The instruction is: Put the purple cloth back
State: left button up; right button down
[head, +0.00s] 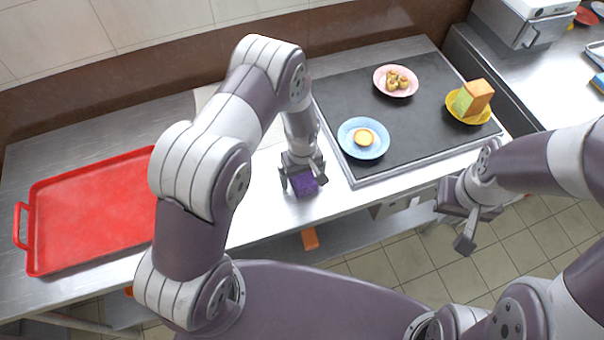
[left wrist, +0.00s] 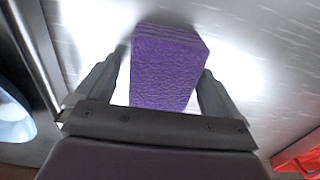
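The purple cloth (head: 305,184) looks like a thick folded block on the steel counter near its front edge. My left gripper (head: 303,182) is right over it, with one finger on either side. In the left wrist view the cloth (left wrist: 165,70) lies between the fingertips of the left gripper (left wrist: 163,65). A thin bright gap shows beside the left-hand finger; the right-hand finger is very close to the cloth. I see no clear grip, and the gripper looks open. My right gripper (head: 459,217) is open and empty, over the floor in front of the counter.
A red tray (head: 95,212) lies on the counter at left. A dark board (head: 345,93) at right bears a blue plate (head: 350,149), a pink plate (head: 380,84) and a yellow plate (head: 455,112) with food. An orange item (head: 310,238) shows below the counter edge.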

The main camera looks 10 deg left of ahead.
pick_arm(q)
jog(key=shift+r, duration=0.15)
notch_tip(320, 180, up, 12)
jog(key=b, duration=0.1)
jog(key=s+a+r+m, duration=0.3)
jog(key=s+r, duration=0.1)
jog(key=s, duration=0.3)
jog(key=s+a+r+m+t, duration=0.1)
jog(key=s+a+r+m, duration=0.1)
jog(key=s+r+m, duration=0.2)
jog(key=s+r, duration=0.1)
jog(key=s, duration=0.1)
jog(key=shift+s+a, duration=0.4)
